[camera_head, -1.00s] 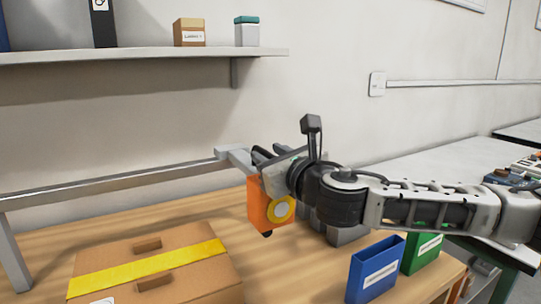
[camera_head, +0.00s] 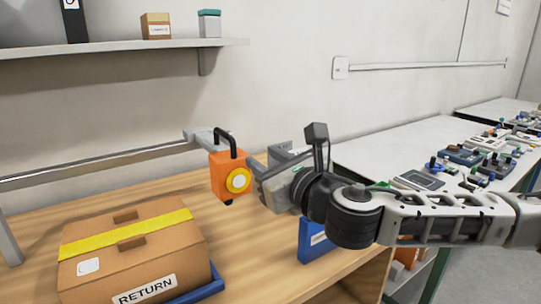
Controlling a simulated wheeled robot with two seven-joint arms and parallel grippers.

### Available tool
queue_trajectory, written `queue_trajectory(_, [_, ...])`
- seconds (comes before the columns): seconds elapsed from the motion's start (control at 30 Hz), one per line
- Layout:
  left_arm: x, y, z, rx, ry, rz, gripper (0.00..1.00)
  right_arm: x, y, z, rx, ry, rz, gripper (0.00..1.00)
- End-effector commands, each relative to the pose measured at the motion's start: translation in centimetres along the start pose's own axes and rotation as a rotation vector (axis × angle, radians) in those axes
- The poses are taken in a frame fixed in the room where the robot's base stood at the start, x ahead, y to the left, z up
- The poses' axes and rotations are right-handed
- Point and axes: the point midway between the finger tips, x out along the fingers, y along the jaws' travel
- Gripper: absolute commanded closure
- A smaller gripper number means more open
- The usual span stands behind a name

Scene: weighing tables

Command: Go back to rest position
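My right gripper (camera_head: 268,166) is just right of an orange block-shaped device (camera_head: 220,178) with a yellow-rimmed white dial and a black loop handle. Its fingers look spread, with nothing between them, and a small gap separates them from the device. The device is upright at the grey end of a metal bar (camera_head: 120,161), above the wooden table (camera_head: 240,262). The exact contact at the loop is hard to see. My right arm comes in from the right edge. My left gripper is not in view.
A brown carton (camera_head: 130,245) with yellow tape and a "RETURN" label sits in a blue tray (camera_head: 205,289) at front left. A blue bin (camera_head: 313,243) stands below my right wrist. A white table (camera_head: 385,150) with several devices lies to the right. A wall shelf (camera_head: 120,48) holds small boxes.

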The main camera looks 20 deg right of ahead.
Motion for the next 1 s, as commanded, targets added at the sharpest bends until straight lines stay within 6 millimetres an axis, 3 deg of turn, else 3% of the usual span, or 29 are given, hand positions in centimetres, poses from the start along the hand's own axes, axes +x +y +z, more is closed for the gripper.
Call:
queue_trajectory(0.47, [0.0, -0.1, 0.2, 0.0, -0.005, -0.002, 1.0, 0.0, 0.0, -0.1, 0.002, 0.001, 0.001, 0.66])
queue_trajectory(0.57, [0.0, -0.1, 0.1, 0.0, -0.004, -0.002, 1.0, -0.1, 1.0, -0.7, 0.058, 0.016, 0.014, 0.66])
queue_trajectory(0.67, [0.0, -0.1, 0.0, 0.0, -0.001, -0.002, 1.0, -0.4, 3.3, -2.3, 0.228, 0.061, 0.037, 0.66])
queue_trajectory(0.77, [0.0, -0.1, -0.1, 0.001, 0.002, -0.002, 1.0, -1.2, 6.5, -4.7, 0.523, 0.143, 0.046, 0.66])
queue_trajectory(0.9, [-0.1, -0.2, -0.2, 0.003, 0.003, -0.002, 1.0, -3.3, 10.1, -8.7, 1.031, 0.292, -0.029, 0.66])
queue_trajectory(1.0, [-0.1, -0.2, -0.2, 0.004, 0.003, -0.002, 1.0, -5.2, 11.5, -11.9, 1.397, 0.398, -0.16, 0.66])
